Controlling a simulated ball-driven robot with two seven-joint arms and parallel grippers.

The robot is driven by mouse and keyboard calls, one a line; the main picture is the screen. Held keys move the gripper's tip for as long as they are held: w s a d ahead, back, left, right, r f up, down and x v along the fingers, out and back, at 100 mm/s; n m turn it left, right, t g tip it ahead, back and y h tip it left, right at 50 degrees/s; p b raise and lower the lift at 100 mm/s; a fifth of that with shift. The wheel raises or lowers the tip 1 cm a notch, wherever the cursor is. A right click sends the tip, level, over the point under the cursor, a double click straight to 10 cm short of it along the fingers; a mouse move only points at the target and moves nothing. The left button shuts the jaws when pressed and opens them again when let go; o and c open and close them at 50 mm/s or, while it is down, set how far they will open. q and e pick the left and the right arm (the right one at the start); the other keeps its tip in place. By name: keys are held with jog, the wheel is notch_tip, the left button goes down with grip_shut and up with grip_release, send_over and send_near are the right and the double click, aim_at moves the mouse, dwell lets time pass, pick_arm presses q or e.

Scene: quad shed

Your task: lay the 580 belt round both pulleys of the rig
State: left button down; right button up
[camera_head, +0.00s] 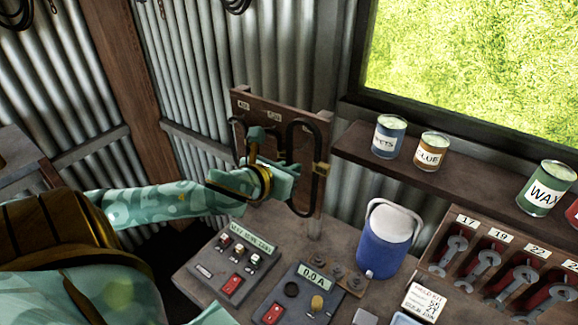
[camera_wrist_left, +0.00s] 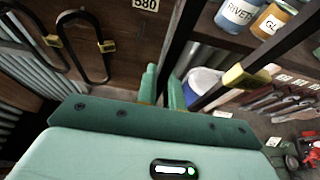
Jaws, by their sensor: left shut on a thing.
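The 580 belt (camera_head: 325,150) is a long black loop with a yellow tag, upright at the right edge of the wooden board. My left gripper (camera_head: 290,172) is shut on the belt's left strand. In the left wrist view the fingers (camera_wrist_left: 162,88) close on that strand, and the belt's tag (camera_wrist_left: 245,77) shows to the right. A label reading 580 (camera_wrist_left: 145,3) is on the board. I cannot tell whether the belt still touches its peg. The rig's pulleys are not recognisable in either view. My right gripper is not in view.
Other black belts (camera_wrist_left: 88,30) hang on the board (camera_head: 240,103) to the left. The bench below holds a switch box (camera_head: 232,262), a 0.0A meter box (camera_head: 300,296), a blue lidded tub (camera_head: 385,240) and a wrench rack (camera_head: 480,225). Cans (camera_head: 388,135) stand on the shelf.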

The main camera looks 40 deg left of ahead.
pick_arm(q)
jog(key=s+d+p, duration=0.1)
jog(key=s+p, duration=0.4)
jog(key=s, duration=0.4)
dwell(0.7)
jog(key=shift+f, duration=0.1)
